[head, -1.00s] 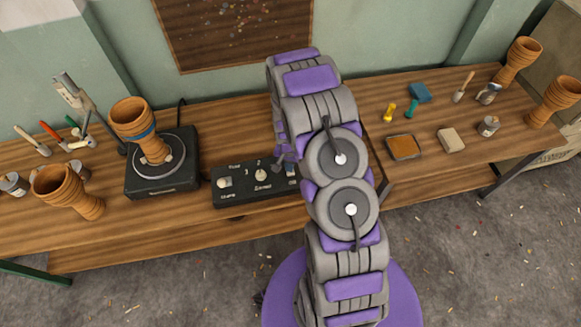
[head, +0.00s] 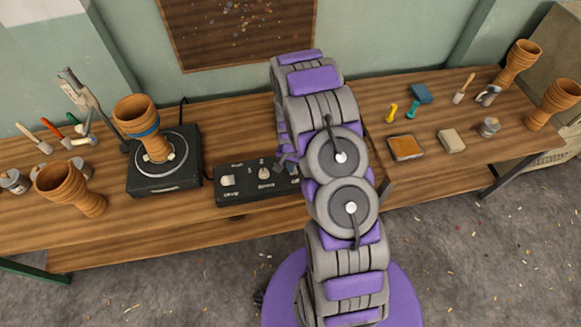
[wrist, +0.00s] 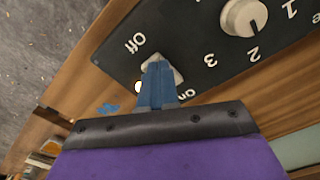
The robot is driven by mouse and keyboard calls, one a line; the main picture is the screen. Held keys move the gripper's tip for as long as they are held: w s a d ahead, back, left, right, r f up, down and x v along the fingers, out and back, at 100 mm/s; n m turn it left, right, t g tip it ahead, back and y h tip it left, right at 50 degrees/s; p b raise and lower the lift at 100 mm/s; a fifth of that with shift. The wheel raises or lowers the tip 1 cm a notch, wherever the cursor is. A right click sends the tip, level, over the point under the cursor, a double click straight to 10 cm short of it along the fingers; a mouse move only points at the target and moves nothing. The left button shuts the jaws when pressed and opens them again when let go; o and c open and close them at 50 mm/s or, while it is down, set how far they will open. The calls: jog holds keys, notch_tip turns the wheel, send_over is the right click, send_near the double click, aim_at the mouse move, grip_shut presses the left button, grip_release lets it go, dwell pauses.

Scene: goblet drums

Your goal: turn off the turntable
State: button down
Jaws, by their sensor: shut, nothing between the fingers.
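The black control box (head: 240,186) sits on the bench right of the turntable (head: 165,178). A goblet drum (head: 142,115) with a blue band stands on the turntable's round plate. In the wrist view, the box (wrist: 205,62) has a pale switch (wrist: 178,73) between the words "Off" and "On". My gripper (wrist: 158,72) is shut and empty, its blue fingertips over the switch and partly hiding it. Whether they touch it, and which way it is set, I cannot tell. A round dial (wrist: 243,16) marked 1, 2, 3 is nearby.
Another goblet drum (head: 70,186) stands left of the turntable, near a metal stand (head: 85,98) and brushes. My arm covers the bench's middle.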

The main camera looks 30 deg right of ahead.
jog(key=shift+d+f, duration=0.4)
jog(key=shift+d, duration=0.4)
jog(key=shift+a+f, duration=0.15)
jog(key=shift+a, duration=0.5)
jog(key=shift+d, duration=0.4)
jog(key=shift+d+r, duration=0.15)
jog(key=shift+r, duration=0.4)
jog(key=shift+a+r+p, duration=0.2)
jog(key=shift+r+p, duration=0.1)
jog(key=shift+r, duration=0.35)
jog(key=shift+a+r+p, duration=0.2)
jog(key=shift+r+p, duration=0.1)
jog(key=shift+r, duration=0.95)
jog(key=shift+d+r+p, duration=0.15)
jog(key=shift+r+p, duration=0.1)
jog(key=shift+r, duration=0.25)
jog(key=shift+d+r+p, duration=0.15)
jog(key=shift+r+p, duration=0.1)
jog(key=shift+r, duration=0.25)
jog(key=shift+a, duration=0.1)
jog(key=shift+a, duration=0.1)
